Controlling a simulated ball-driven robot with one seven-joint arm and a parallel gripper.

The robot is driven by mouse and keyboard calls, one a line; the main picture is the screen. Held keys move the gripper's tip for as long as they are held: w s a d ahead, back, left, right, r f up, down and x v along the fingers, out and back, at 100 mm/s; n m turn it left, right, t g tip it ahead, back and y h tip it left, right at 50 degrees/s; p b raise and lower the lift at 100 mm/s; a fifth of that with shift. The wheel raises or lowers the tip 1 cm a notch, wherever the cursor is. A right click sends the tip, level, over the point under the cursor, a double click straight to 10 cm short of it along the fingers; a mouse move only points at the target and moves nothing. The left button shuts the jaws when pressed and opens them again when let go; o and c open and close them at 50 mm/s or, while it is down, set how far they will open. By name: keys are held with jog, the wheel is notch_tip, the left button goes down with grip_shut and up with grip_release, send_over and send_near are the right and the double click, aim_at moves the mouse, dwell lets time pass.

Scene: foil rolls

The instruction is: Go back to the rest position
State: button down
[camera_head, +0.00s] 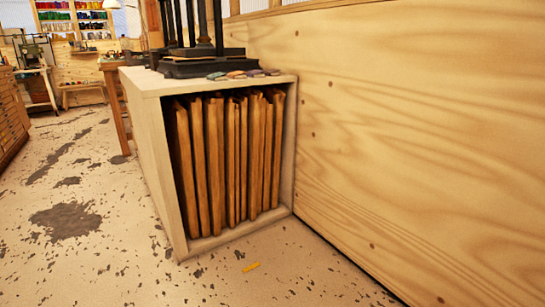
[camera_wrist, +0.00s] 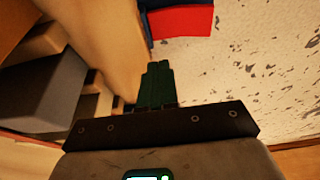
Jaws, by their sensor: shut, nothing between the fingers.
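My gripper (camera_wrist: 157,85) shows in the wrist view with its dark green fingers together, shut and empty. The fingers extend past a dark bracket, with speckled floor to their right and a pale tan surface to their upper left. My arm and gripper are not in the head view. I cannot make out any foil roll for certain; a small yellow piece (camera_head: 251,267) lies on the floor in the head view.
A pale cabinet (camera_head: 152,165) full of upright wooden boards stands against the plywood wall (camera_head: 430,130). A black press (camera_head: 203,62) is on top. Speckled floor (camera_head: 75,265) is open at left. A red-and-blue object (camera_wrist: 183,22) and grey block (camera_wrist: 40,100) show in the wrist view.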

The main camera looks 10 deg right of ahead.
jog(key=w+a+r+m+g, duration=0.15)
jog(key=a+r, duration=0.25)
jog(key=a, duration=0.4)
jog(key=w+a+r, duration=0.3)
jog(key=a+r, duration=0.1)
jog(key=a, duration=0.3)
jog(key=s+a+r+m+h, duration=0.1)
jog(key=s+a+r+m, duration=0.3)
jog(key=a+r, duration=0.7)
notch_tip(320, 180, up, 37)
jog(key=p, duration=3.6)
jog(key=shift+s+d+g, duration=0.35)
jog(key=shift+s+d, duration=0.05)
jog(key=shift+r+n, duration=0.1)
jog(key=shift+n, duration=0.15)
